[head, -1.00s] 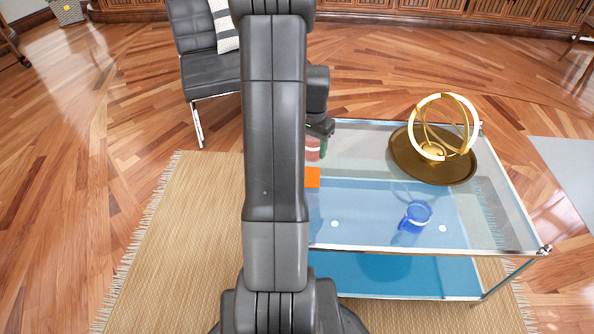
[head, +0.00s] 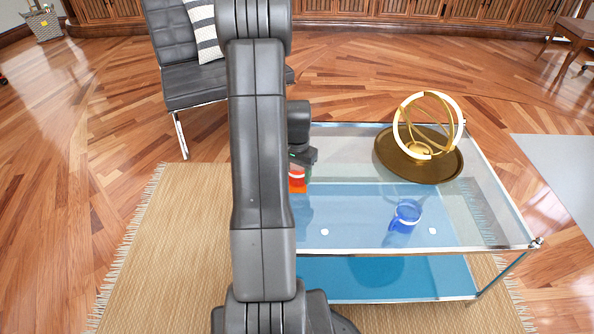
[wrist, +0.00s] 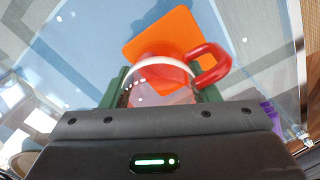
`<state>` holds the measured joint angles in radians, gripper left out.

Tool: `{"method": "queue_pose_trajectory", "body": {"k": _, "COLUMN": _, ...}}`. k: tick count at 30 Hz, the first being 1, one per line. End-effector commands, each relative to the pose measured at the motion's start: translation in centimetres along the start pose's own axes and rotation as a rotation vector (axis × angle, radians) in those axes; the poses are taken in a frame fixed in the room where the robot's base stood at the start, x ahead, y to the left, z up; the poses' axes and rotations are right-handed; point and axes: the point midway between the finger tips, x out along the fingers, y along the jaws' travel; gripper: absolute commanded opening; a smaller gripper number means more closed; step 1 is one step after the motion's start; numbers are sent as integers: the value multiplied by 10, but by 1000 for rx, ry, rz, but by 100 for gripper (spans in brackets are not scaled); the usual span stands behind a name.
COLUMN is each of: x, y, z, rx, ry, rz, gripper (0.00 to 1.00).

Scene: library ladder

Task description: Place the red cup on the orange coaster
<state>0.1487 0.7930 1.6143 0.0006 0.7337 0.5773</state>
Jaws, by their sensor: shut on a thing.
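The red cup (wrist: 211,66) is held between the green fingers of my gripper (wrist: 160,90), with its pale rim and red handle showing in the wrist view. The orange coaster (wrist: 160,32) lies flat on the glass table, partly covered by the cup in that view. In the head view, the cup (head: 297,181) shows just under my gripper (head: 299,163), right beside my arm. I cannot tell whether the cup's base touches the coaster or the glass.
A blue mug (head: 406,214) stands on the glass table (head: 345,160) at the right front. A gold ring ornament stands on a round brown tray (head: 388,165) at the back right. A black chair (head: 183,85) is behind on the left.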

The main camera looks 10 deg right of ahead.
Motion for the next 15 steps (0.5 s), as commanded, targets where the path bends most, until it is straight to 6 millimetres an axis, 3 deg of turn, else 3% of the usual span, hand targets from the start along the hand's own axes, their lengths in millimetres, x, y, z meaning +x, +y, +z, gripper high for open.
{"method": "queue_pose_trajectory", "body": {"k": 2, "x": 4, "y": 0, "z": 0, "rx": 0, "ry": 0, "rz": 0, "gripper": 28}}
{"method": "queue_pose_trajectory", "body": {"k": 3, "x": 2, "y": 0, "z": 0, "rx": 0, "ry": 0, "rz": 0, "gripper": 63}}
{"method": "queue_pose_trajectory", "body": {"k": 5, "x": 2, "y": 0, "z": 0, "rx": 0, "ry": 0, "rz": 0, "gripper": 75}}
{"method": "queue_pose_trajectory", "body": {"k": 15, "x": 0, "y": 0, "z": 0, "rx": 0, "ry": 0, "rz": 0, "gripper": 77}}
